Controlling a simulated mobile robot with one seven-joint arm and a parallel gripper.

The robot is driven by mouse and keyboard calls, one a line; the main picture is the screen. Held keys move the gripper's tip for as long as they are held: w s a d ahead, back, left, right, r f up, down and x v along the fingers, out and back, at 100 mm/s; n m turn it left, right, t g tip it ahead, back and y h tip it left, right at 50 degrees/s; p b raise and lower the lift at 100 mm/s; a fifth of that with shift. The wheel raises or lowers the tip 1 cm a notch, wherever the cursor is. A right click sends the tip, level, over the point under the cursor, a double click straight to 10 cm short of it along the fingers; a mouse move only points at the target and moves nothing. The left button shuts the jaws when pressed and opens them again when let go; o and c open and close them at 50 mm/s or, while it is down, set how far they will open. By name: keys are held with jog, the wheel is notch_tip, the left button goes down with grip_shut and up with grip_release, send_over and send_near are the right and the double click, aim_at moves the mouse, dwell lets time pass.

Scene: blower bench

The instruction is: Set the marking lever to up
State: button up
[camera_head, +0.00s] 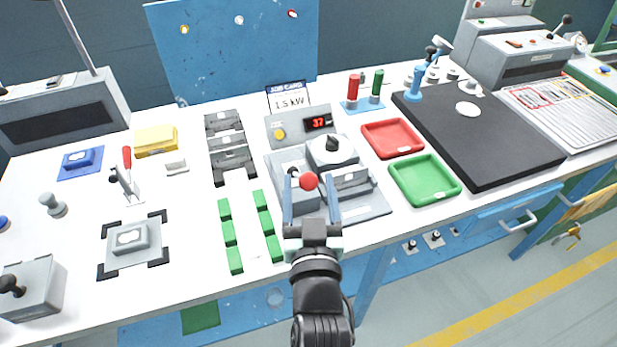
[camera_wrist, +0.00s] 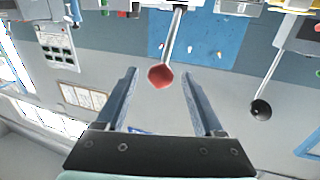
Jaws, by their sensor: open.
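A lever with a red ball knob (camera_head: 308,181) stands on the grey machine (camera_head: 360,204) at the bench's front middle; no label on it is readable. My gripper (camera_head: 309,184) is open, with its fingers either side of the red knob in the head view. In the wrist view, the red knob (camera_wrist: 160,75) shows between the two fingers (camera_wrist: 160,82), near the left one, with gaps on both sides. Its thin rod runs to the top of the picture. Whether the knob is at fingertip depth is unclear. The lever's base is hidden.
A second lever with a black knob (camera_wrist: 261,110) is right of my fingers in the wrist view. A grey dial block (camera_head: 332,152) and a red display (camera_head: 319,122) stand behind. Green blocks (camera_head: 229,233) lie left; red (camera_head: 393,138) and green (camera_head: 425,180) trays lie right.

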jog(key=shift+w, duration=0.85)
grip_shut()
dwell(0.9)
